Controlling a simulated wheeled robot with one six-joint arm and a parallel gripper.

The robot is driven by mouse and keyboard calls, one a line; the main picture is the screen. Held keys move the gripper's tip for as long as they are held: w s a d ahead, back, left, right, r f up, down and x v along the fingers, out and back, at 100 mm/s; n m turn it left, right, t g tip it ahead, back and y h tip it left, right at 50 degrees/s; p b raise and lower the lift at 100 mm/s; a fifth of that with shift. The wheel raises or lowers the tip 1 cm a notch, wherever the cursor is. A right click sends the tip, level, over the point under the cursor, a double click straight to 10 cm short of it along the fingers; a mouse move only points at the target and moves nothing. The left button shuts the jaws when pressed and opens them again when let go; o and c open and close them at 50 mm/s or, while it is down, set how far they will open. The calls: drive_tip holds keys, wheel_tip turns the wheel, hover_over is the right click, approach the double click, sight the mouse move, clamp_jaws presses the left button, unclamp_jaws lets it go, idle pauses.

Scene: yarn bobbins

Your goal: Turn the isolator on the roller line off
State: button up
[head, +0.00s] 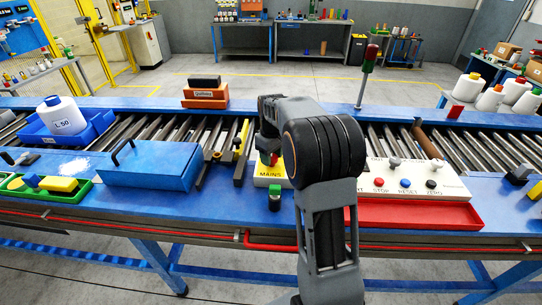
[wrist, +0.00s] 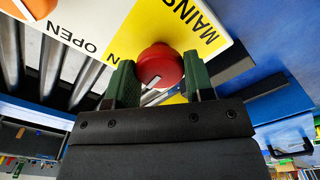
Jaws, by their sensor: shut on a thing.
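The isolator is a yellow and white plate marked MAINS (head: 271,179) on the roller line, partly hidden behind my arm in the head view. Its red knob (wrist: 160,66) is between my gripper's two green-padded fingers in the wrist view. My gripper (wrist: 158,86) is shut on the knob, one finger on each side. A small pale mark shows on the knob's near edge. The plate in the wrist view (wrist: 108,22) carries the words MAINS and OPEN, upside down there. In the head view my gripper hides most of the knob.
Right of my arm stands a white control panel (head: 434,184) with knobs and buttons above a red tray (head: 420,214). A blue box with a handle (head: 150,163) lies to the left. A small green-topped black piece (head: 274,202) stands in front of the plate.

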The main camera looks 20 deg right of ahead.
drive_tip(key=n, duration=0.4)
drive_tip(key=shift+n, duration=1.7)
drive_tip(key=shift+r+n, duration=0.1)
drive_tip(key=shift+n, duration=0.2)
drive_tip(key=o, duration=0.9)
wheel_tip(320, 180, up, 14)
drive_tip(key=shift+f+b, duration=0.15)
drive_tip(key=shift+b, duration=0.25)
